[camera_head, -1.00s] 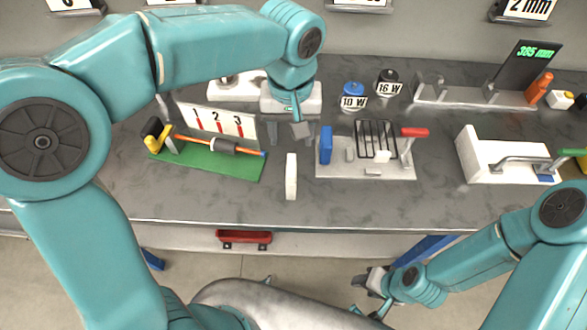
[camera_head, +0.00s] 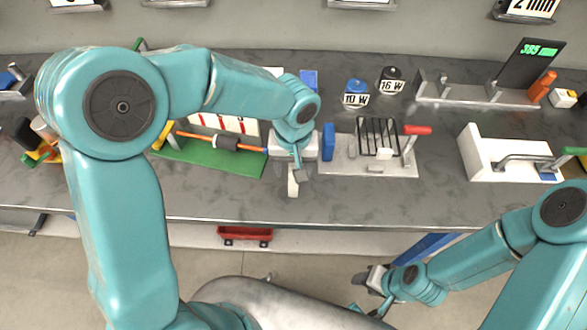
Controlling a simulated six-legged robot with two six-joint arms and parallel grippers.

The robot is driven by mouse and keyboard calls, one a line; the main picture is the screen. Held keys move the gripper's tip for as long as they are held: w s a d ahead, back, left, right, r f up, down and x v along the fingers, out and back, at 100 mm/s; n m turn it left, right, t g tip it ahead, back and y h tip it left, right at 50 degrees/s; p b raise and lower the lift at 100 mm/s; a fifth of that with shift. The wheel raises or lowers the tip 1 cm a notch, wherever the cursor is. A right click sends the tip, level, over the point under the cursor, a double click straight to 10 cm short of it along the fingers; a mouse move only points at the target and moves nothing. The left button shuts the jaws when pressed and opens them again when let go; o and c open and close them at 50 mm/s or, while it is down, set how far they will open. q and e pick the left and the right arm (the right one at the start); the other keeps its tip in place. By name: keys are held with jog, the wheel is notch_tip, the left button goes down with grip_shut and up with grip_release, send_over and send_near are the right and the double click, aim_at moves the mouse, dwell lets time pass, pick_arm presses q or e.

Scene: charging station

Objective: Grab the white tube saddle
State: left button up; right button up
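A small upright white piece (camera_head: 293,188), which looks like the white tube saddle, stands on the grey bench near its front edge. My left gripper (camera_head: 298,172) points down over it and hides its upper part. I cannot tell whether the fingers touch it or how far apart they are. My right gripper (camera_head: 364,292) is low in front of the bench, away from the white piece. Its finger opening is unclear.
A green base (camera_head: 215,157) with an orange rod lies just left of my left gripper. A fixture plate (camera_head: 385,170) with a blue block (camera_head: 328,141) and red-handled lever is close on the right. A white block (camera_head: 481,155) stands farther right. Bench front is clear.

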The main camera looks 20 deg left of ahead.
pick_arm(q)
grip_shut()
jog(key=shift+r, duration=0.15)
